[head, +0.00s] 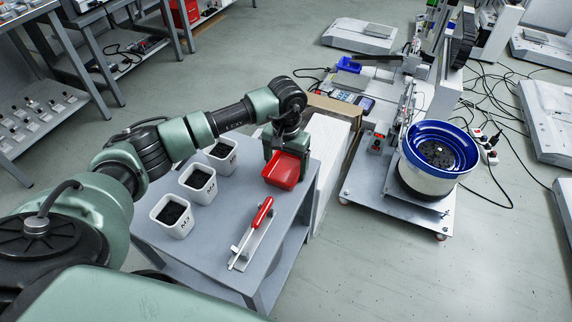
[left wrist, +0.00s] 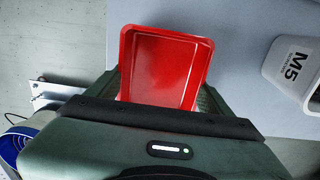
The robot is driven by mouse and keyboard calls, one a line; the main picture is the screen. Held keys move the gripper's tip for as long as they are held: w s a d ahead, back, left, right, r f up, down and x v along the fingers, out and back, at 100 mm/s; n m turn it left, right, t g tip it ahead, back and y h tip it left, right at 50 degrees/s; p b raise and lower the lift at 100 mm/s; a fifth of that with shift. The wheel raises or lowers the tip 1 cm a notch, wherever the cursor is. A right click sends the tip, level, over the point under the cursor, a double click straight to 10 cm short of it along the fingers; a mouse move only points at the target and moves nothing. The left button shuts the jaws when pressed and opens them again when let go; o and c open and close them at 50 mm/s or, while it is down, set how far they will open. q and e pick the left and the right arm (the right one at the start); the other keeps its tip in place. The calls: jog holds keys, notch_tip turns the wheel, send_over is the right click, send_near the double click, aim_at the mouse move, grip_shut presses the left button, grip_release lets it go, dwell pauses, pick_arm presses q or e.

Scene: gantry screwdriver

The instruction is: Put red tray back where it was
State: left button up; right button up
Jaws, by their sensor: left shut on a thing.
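The red tray (head: 284,170) is at the far right part of the small grey table (head: 217,226) in the head view. My left gripper (head: 285,152) is shut on the red tray from above. In the left wrist view the red tray (left wrist: 165,68) lies between the fingers of my left gripper (left wrist: 160,100), empty inside, with its far rim clear of the gripper. I cannot tell whether the tray's base touches the table. My right gripper is not in view.
Three white cups (head: 198,183) with dark contents stand in a row on the table's left. A red-handled screwdriver (head: 252,232) lies on a holder at the front. A machine with a blue-rimmed bowl (head: 439,150) stands to the right. Cables lie on the floor.

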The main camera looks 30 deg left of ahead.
aim_at(286, 172)
pick_arm(q)
jog(key=o, duration=1.5)
jog(key=shift+c, duration=0.2)
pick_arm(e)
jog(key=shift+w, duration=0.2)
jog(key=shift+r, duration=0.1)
pick_arm(q)
jog(key=shift+r, duration=0.2)
notch_tip(286, 172, up, 12)
jog(key=p, duration=0.2)
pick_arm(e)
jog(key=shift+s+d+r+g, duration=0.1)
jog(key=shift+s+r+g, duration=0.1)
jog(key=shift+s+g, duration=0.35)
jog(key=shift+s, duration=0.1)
